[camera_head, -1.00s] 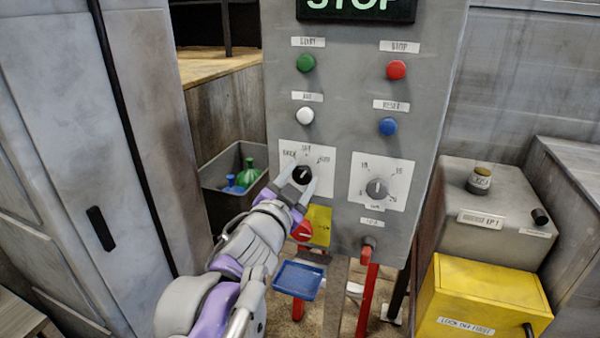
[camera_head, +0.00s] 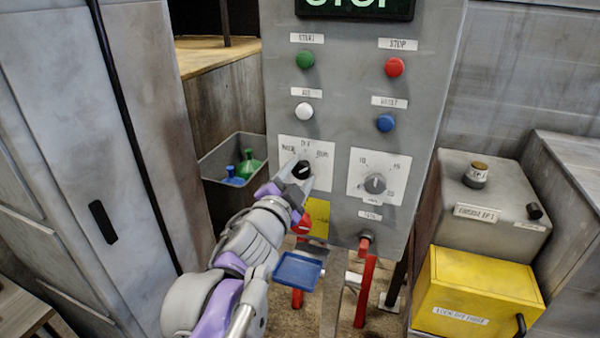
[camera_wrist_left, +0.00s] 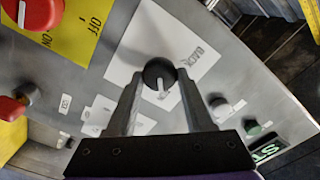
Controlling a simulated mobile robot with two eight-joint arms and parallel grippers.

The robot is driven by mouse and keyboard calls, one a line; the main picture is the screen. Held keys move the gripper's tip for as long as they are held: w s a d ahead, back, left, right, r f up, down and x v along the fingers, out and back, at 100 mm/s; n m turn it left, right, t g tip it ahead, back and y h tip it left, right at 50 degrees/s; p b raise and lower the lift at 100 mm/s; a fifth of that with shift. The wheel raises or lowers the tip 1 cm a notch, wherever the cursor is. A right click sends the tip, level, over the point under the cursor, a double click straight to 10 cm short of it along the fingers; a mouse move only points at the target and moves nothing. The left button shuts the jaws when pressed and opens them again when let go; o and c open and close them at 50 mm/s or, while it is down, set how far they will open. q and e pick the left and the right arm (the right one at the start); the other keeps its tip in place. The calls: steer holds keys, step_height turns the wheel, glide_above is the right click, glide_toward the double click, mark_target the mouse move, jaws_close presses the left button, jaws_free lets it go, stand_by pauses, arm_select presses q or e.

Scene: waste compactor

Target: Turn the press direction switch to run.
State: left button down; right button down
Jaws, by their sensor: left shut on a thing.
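The press direction switch is a black rotary knob (camera_head: 301,169) with a white pointer line, on a white label plate (camera_head: 320,152) at the lower left of the grey control panel. In the left wrist view the knob (camera_wrist_left: 159,74) sits between the two fingertips, its pointer line toward the gripper side. My left gripper (camera_head: 296,182) is shut on the knob, one finger on each side. In the wrist view one word on the plate looks like "BACK"; the other markings are too blurred to read surely. My right gripper is not in view.
A second dial (camera_head: 375,183) sits right of the switch. Green (camera_head: 305,60), red (camera_head: 394,67), white (camera_head: 303,113) and blue (camera_head: 385,123) buttons are above. A red-and-yellow on/off switch (camera_head: 318,218) and a blue tray (camera_head: 298,270) are below. A yellow box (camera_head: 478,290) stands at right.

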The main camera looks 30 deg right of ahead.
arm_select(q)
steer(key=shift+c, duration=1.5)
jaws_free()
steer(key=b+v, duration=0.1)
steer(key=v, duration=1)
steer(key=shift+b, duration=0.3)
steer(key=shift+w, duration=0.1)
